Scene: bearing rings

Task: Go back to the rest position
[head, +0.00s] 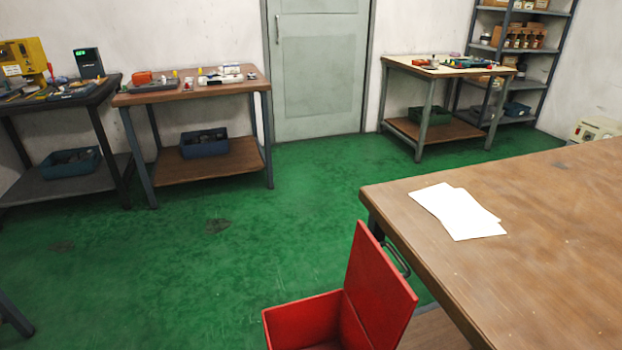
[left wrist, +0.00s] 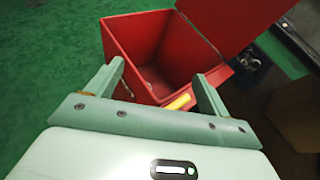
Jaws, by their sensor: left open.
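My left gripper (left wrist: 158,72) shows in the left wrist view with its two fingers spread wide and nothing held between them. It points at a red box (head: 297,318), which also shows in the left wrist view (left wrist: 128,40). The box's red lid (head: 381,288) stands open, and the part of the inside in view looks empty. A short yellow piece (left wrist: 178,102) shows at the box's near edge between the fingers; I cannot tell what it is. Neither gripper shows in the head view, and my right gripper is in no view.
A wooden table (head: 560,215) with white paper sheets (head: 458,211) stands at the right, close to the lid. Two workbenches (head: 192,95) with tools are at the back left, another bench (head: 448,70) at the back right. The green floor (head: 200,265) between is clear.

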